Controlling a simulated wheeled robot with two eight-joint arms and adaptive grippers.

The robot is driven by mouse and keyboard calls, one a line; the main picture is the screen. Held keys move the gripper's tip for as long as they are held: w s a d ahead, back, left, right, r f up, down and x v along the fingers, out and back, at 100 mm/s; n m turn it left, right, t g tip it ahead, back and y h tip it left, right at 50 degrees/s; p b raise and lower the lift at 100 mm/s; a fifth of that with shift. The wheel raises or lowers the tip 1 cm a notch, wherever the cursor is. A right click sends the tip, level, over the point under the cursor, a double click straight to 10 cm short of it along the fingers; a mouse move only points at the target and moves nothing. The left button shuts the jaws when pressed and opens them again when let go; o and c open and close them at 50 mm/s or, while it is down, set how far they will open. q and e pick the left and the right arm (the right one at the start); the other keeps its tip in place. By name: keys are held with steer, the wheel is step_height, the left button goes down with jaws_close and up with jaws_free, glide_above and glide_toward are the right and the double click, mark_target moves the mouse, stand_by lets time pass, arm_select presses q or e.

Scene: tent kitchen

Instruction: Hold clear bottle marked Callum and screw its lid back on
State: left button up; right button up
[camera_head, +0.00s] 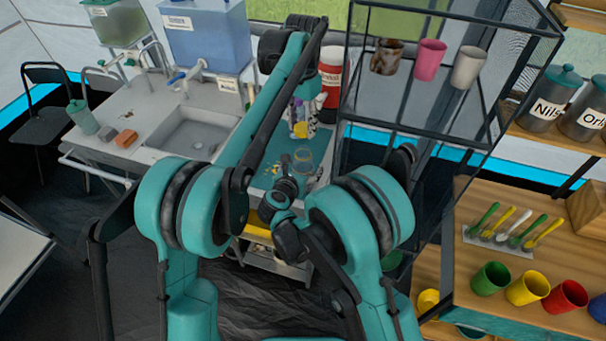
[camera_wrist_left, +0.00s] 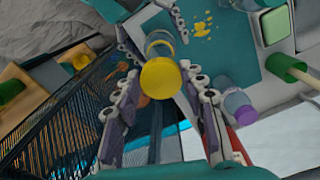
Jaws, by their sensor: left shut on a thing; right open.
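My left gripper (camera_head: 301,128) is shut on a round yellow lid (camera_head: 300,131). In the left wrist view the lid (camera_wrist_left: 161,78) sits between its purple-padded fingers. A clear bottle (camera_head: 303,157) stands below the lid in the head view. Behind the lid in the left wrist view, the clear bottle (camera_wrist_left: 159,42) is partly hidden, and I cannot tell whether they touch. My right gripper (camera_head: 292,174) is open low by the bottle. In the left wrist view its fingers (camera_wrist_left: 155,32) lie on either side of the bottle. No name on the bottle is readable.
The bottle's surroundings include a turquoise mat (camera_head: 262,179) with yellow bits. A dark wire-sided rack (camera_head: 400,130) with cups stands close on the right. A red container (camera_head: 331,88) is behind. A purple-lidded clear container (camera_wrist_left: 236,101) stands beside my left fingers in the wrist view.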

steer(key=c, duration=1.8)
arm_select(q)
steer(key=shift+f, duration=2.5)
steer(key=shift+f, duration=0.1)
steer(key=shift+f, duration=0.75)
steer(key=shift+f, duration=0.6)
arm_select(e)
jaws_close()
